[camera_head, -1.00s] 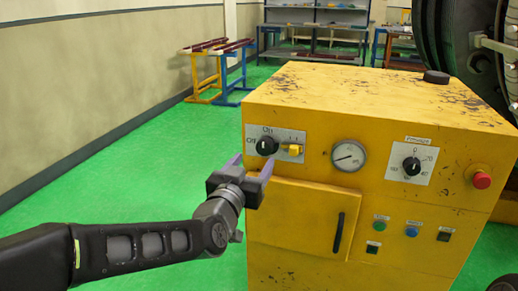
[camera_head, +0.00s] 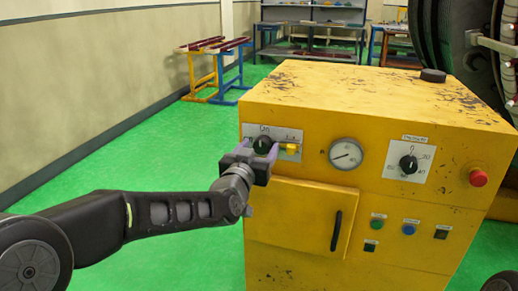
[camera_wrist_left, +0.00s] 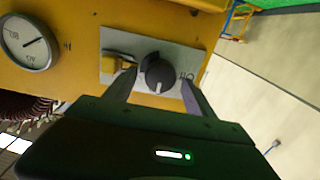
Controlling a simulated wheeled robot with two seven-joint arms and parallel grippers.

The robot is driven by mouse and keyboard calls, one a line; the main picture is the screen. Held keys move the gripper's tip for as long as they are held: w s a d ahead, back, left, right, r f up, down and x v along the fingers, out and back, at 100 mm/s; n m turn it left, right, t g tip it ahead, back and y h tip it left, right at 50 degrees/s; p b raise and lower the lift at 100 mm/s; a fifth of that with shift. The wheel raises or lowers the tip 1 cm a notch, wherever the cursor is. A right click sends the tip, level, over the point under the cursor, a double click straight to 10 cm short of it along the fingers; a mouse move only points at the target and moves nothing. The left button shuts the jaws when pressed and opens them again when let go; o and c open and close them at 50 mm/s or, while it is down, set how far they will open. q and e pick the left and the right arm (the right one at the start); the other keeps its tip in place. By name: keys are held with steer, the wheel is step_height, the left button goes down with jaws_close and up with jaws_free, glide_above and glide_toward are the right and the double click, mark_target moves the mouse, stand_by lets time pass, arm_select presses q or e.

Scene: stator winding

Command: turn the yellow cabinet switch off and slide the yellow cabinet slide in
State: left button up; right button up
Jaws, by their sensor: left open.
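The yellow cabinet (camera_head: 300,215) stands in front of me. Its black rotary switch (camera_head: 263,144) sits on a pale plate at the upper left of the front. The small yellow slide (camera_head: 289,148) is on the same plate, just right of the switch. My left gripper (camera_head: 259,151) is at the plate with its fingers around the switch. In the left wrist view the open fingers (camera_wrist_left: 158,92) lie on either side of the black switch (camera_wrist_left: 159,74), and the yellow slide (camera_wrist_left: 117,64) is beside one finger. Contact with the switch cannot be told. My right gripper is not in view.
A gauge (camera_head: 345,154), a second dial (camera_head: 408,164), a red button (camera_head: 478,178) and a door handle (camera_head: 337,231) are also on the cabinet front. A large dark wheel-like machine (camera_head: 460,40) stands behind at the right. Green floor (camera_head: 150,160) to the left is free.

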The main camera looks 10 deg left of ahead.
arm_select(q)
steer(key=shift+c, duration=0.3)
steer(key=c, duration=1.3)
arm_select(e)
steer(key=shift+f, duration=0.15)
